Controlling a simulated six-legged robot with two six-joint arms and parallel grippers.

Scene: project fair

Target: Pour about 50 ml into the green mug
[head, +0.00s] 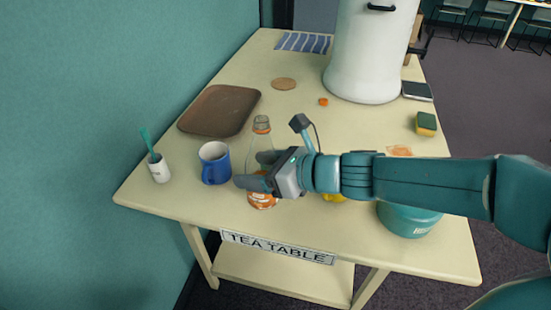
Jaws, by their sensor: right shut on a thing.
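A clear bottle (261,142) with a greyish cap, an orange band at the neck and an orange label stands upright on the tea table (180,203). My right gripper (256,171) reaches in from the right and is shut on the bottle's middle, hiding part of it. A blue mug (216,170) stands just left of the bottle, apart from it. I cannot make out a green mug. A teal round vessel (408,222) stands below my right forearm, its top partly hidden, so I cannot tell what it is. My left gripper is not in view.
A white cup with a teal-handled thing (159,171) stands at the left. Behind are a brown tray (238,112), a round coaster (284,84), a striped cloth (302,42) and a large white urn (366,60). A sponge (426,124) lies right. A yellow thing (334,198) is mostly hidden.

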